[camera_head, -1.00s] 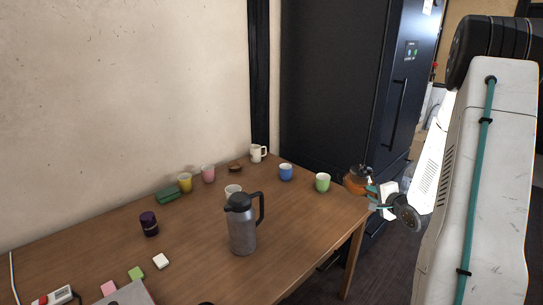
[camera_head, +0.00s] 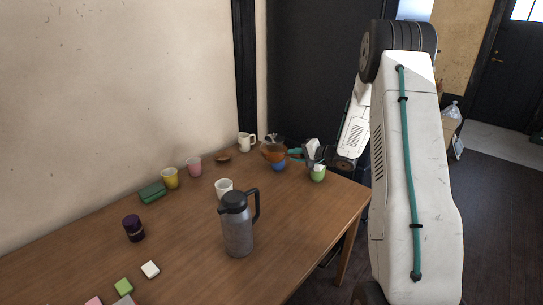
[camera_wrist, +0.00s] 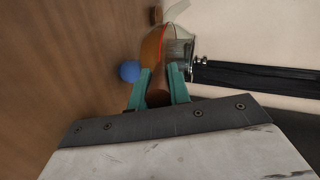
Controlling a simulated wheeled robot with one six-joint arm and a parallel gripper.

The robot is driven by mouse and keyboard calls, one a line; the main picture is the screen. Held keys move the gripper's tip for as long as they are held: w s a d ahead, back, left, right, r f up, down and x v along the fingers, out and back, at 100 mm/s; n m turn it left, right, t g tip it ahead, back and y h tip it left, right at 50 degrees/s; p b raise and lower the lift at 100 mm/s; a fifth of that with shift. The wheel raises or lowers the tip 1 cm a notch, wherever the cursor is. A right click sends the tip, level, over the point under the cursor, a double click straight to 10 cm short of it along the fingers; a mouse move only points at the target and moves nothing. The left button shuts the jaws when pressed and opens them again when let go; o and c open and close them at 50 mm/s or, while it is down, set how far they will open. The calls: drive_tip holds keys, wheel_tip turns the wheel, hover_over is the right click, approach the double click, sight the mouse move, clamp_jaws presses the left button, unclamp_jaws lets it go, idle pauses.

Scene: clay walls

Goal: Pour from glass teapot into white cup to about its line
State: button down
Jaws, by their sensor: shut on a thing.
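The white cup (camera_head: 224,184) stands upright on the table, left of and nearer than the teapot. Its lower part is partly hidden by the jug; its line and inside cannot be made out.
A grey jug (camera_head: 238,232) with a black handle stands just in front of the white cup.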

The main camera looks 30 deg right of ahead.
drive_tip(key=w+a+f+n+g+y, duration=0.1)
drive_tip(key=w+a+f+n+y, duration=0.1)
drive_tip(key=a, duration=0.9)
drive_tip(key=shift+w+a+f+n, duration=0.2)
drive_tip(key=shift+w+f+n, duration=0.25)
drive_tip(key=shift+w+n, duration=0.6)
drive_tip(key=shift+s, duration=0.2)
drive_tip(key=shift+s+a+f+n, duration=0.15)
drive_tip(key=shift+f+n, duration=0.3)
drive_tip(key=shift+f, duration=0.4)
drive_tip(key=shift+r+h, duration=0.15)
drive_tip(key=shift+h, duration=0.15)
drive_tip(key=shift+r+n, duration=0.1)
drive_tip(key=shift+n, duration=0.2)
